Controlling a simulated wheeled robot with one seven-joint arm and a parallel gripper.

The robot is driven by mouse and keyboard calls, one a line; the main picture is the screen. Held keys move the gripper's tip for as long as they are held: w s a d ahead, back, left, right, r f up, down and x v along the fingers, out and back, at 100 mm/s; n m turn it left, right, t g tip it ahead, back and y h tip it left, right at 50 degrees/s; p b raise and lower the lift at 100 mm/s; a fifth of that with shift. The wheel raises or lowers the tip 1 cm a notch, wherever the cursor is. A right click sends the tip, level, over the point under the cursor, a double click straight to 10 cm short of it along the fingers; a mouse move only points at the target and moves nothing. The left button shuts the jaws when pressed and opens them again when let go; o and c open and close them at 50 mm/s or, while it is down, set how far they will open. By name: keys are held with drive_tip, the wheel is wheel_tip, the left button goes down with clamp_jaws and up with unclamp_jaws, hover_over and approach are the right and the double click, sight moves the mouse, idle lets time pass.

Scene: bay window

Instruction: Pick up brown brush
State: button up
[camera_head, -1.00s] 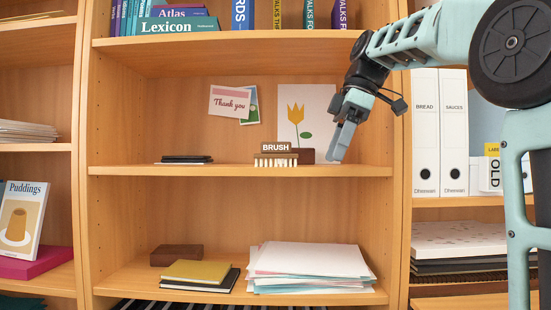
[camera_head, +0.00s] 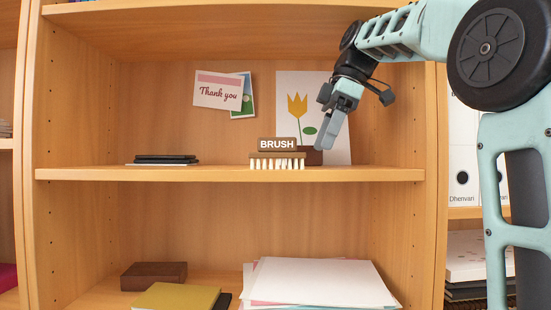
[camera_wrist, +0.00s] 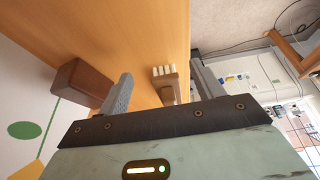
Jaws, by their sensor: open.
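My gripper (camera_head: 320,147) is just right of the brush in the head view, pointing down. In the wrist view the brush (camera_wrist: 167,84) shows end-on between the two fingers of my open gripper (camera_wrist: 160,85), apart from both. A brown block (camera_head: 311,156) sits behind and right of the brush; in the wrist view this block (camera_wrist: 82,84) lies left of the left finger.
The middle shelf (camera_head: 218,174) holds a dark stack (camera_head: 163,159) at left, with free room between it and the brush. A tulip picture (camera_head: 292,105) and a Thank you card (camera_head: 218,90) are at the back. The shelf's right side panel (camera_head: 435,150) is close to my arm.

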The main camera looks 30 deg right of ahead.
sight(271, 152)
drive_tip(key=w+a, duration=0.1)
drive_tip(key=a, duration=0.1)
drive_tip(key=w+a, duration=0.1)
drive_tip(key=a, duration=0.1)
drive_tip(key=w+a, duration=0.2)
drive_tip(key=shift+w+a+f, duration=0.1)
drive_tip(key=shift+w+a, duration=0.45)
drive_tip(key=shift+a, duration=0.35)
drive_tip(key=shift+b+x, duration=0.8)
drive_tip(key=shift+x, duration=0.4)
drive_tip(key=shift+w+a+f, duration=0.2)
drive_tip(key=shift+a+f, duration=0.1)
drive_tip(key=c, duration=1.1)
